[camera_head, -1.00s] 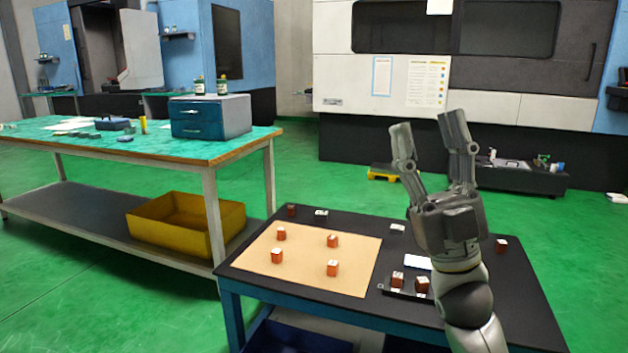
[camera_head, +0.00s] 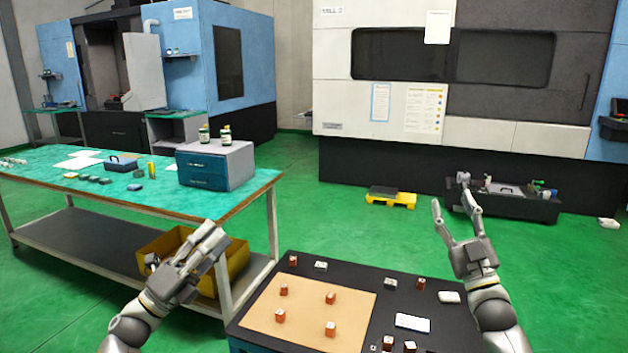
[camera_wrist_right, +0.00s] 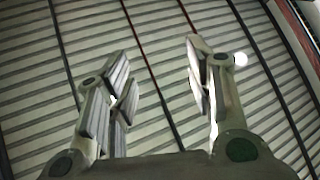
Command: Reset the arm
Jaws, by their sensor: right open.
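My right gripper (camera_head: 451,194) is raised above the right part of the black-topped table (camera_head: 455,325) in the head view, fingers pointing up. Its fingers are spread and empty; the right wrist view (camera_wrist_right: 157,62) shows a clear gap between them, with a ribbed ceiling-like surface behind. My left gripper (camera_head: 214,240) is in the lower left of the head view, in front of the yellow bin (camera_head: 237,262). Its fingers point up and right and overlap from this angle, so their opening is unclear. I see nothing held in it.
Several red-brown blocks (camera_head: 330,328) stand on a tan mat (camera_head: 305,318) on the black-topped table. A white item (camera_head: 412,322) lies right of the mat. A green-topped workbench (camera_head: 120,185) carries a drawer box (camera_head: 215,165).

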